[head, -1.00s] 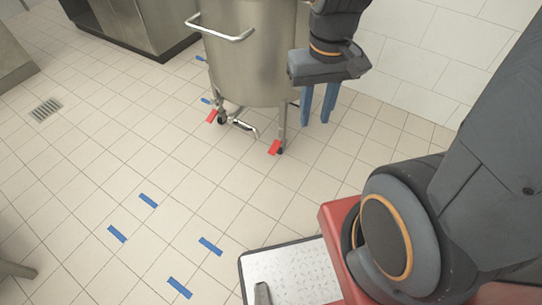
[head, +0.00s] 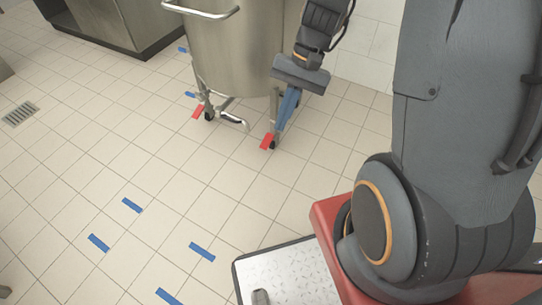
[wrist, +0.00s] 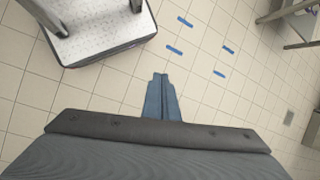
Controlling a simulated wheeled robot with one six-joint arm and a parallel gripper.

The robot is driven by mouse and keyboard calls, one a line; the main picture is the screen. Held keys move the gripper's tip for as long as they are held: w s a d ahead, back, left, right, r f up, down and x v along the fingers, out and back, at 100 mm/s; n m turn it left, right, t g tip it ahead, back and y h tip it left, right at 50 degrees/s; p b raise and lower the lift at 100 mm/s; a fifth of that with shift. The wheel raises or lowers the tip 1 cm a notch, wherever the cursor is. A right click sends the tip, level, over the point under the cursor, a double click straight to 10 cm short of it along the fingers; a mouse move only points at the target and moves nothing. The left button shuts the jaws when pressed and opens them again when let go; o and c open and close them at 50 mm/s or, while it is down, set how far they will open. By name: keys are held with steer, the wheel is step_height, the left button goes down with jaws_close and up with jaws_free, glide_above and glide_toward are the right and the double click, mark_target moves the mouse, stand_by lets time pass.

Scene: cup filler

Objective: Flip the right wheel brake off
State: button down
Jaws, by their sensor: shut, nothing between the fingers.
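The steel vessel (head: 232,55) stands on legs with small wheels. Its right wheel brake is a red pedal (head: 267,141) at the foot of the right front leg, tilted, beside the wheel. A second red brake pedal (head: 198,111) is at the left wheel. My gripper (head: 279,128) points down with its blue fingers shut and empty, just right of the right front leg and close to the right pedal. I cannot tell whether they touch. The fingers partly hide the leg and wheel. In the wrist view the shut fingers (wrist: 160,76) show over floor; neither pedal is visible there.
A curved steel outlet pipe (head: 233,120) hangs under the vessel, between the wheels. Blue tape marks (head: 202,252) lie on the tiled floor. A white tiled wall (head: 368,55) stands behind on the right. The floor in front of the vessel is clear.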

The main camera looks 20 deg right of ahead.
steer(key=w+f+m+t+y+b, duration=0.1)
steer(key=w+f+m+y+b, duration=0.55)
steer(key=f, duration=0.95)
steer(key=m+t+h+b, duration=0.2)
steer(key=m+t+b, duration=1.05)
steer(key=b, duration=0.65)
glide_toward(267, 141)
steer(key=s+d+f, duration=0.2)
steer(key=s+f, duration=0.2)
steer(key=f, duration=0.2)
steer(key=shift+f, duration=0.35)
steer(key=shift+s+a, duration=0.1)
steer(key=shift+s, duration=0.05)
steer(key=shift+n, duration=0.3)
steer(key=b+x, duration=0.5)
steer(key=x, duration=0.5)
steer(key=shift+w+a+f, duration=0.1)
steer(key=shift+w+f, duration=0.1)
steer(key=shift+w, duration=0.05)
steer(key=shift+s+a+r, duration=0.1)
steer(key=shift+s+r, duration=0.1)
steer(key=shift+r, duration=0.5)
steer(key=shift+s+a+r, duration=0.1)
steer(key=shift+s+r, duration=0.15)
steer(key=shift+r, duration=0.45)
steer(key=shift+s+a+r, duration=0.1)
steer(key=shift+s+r, duration=0.1)
steer(key=shift+r, duration=0.5)
